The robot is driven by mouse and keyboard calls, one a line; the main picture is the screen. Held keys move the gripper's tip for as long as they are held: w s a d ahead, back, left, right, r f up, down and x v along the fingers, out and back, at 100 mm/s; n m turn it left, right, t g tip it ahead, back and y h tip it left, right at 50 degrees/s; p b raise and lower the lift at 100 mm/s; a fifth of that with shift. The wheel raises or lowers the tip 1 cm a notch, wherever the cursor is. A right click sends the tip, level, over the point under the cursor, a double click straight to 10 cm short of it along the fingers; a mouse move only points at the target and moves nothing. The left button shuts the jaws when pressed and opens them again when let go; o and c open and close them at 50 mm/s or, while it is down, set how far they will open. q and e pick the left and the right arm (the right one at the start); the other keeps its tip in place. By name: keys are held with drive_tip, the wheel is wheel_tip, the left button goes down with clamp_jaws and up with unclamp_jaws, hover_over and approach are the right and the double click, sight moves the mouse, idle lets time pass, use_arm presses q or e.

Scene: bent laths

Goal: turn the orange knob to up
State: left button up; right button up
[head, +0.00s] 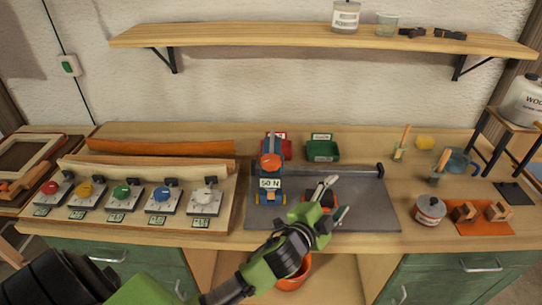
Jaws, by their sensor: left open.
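A round orange knob (270,161) sits on a blue upright device marked "50 N" on the grey mat (375,205). The way the knob points is too small to tell. My left gripper (332,200) is open over the mat, to the right of and nearer than the device, apart from the knob. A small orange and dark thing shows just behind the gripper and is partly hidden by it. My right gripper is not in view.
Left of the mat, a board (130,203) bears several knobs in red, yellow, green, blue and white. Behind stand a red bin and a green bin (322,151). A tin (429,210) and wooden blocks stand to the right. The mat's right part is clear.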

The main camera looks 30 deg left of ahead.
use_arm(q)
drive_tip(key=w+d+r+m+t+h, duration=0.1)
drive_tip(key=w+d+r+m+h, duration=0.1)
drive_tip(key=d+r+m+h, duration=0.3)
drive_tip(key=w+d+r+m+t+h, duration=0.1)
drive_tip(key=w+d+r+m+t, duration=0.15)
drive_tip(key=r, duration=0.35)
drive_tip(key=d+r+m+g+h, duration=0.7)
drive_tip(key=d+m+g+h, duration=0.15)
drive_tip(key=m, duration=0.85)
drive_tip(key=m+g+y, duration=1.1)
drive_tip(key=m+y, duration=0.2)
drive_tip(key=y, duration=0.3)
hover_over(271, 159)
wheel_tip(271, 159, down, 14)
drive_tip(key=p, duration=0.4)
drive_tip(key=shift+r, duration=0.1)
